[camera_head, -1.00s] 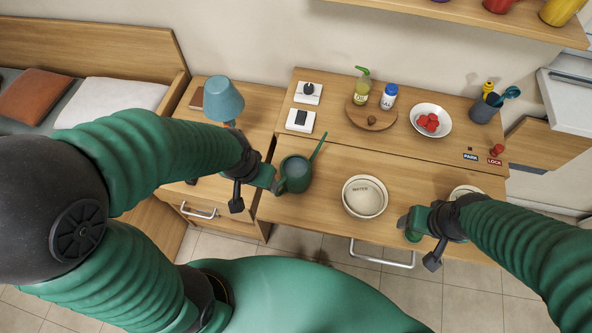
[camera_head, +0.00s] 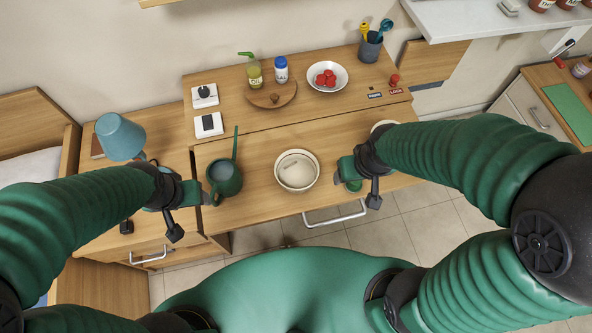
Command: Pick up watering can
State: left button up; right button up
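The dark green watering can (camera_head: 226,181) stands on the wooden desk, left of the white bowl, with its long thin spout pointing to the back. My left gripper (camera_head: 208,195) is at the can's left side, by its handle. I cannot tell whether its fingers are closed on the handle or only beside it. My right gripper (camera_head: 346,177) is over the desk's front part, right of the bowl and apart from the can. Its finger gap is too small to read.
The white bowl (camera_head: 297,170) stands between my grippers. Behind are two switch plates, a round wooden board (camera_head: 271,96) with bottles, a bowl of red items (camera_head: 327,77) and a utensil cup (camera_head: 370,47). A blue lamp (camera_head: 120,136) stands left. A pale dish is partly hidden behind my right arm.

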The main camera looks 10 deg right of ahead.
aim_at(227, 167)
jog(key=l+u, duration=0.4)
jog(key=l, duration=0.15)
jog(key=l+u, duration=0.4)
jog(key=l, duration=0.15)
jog(key=i, duration=0.05)
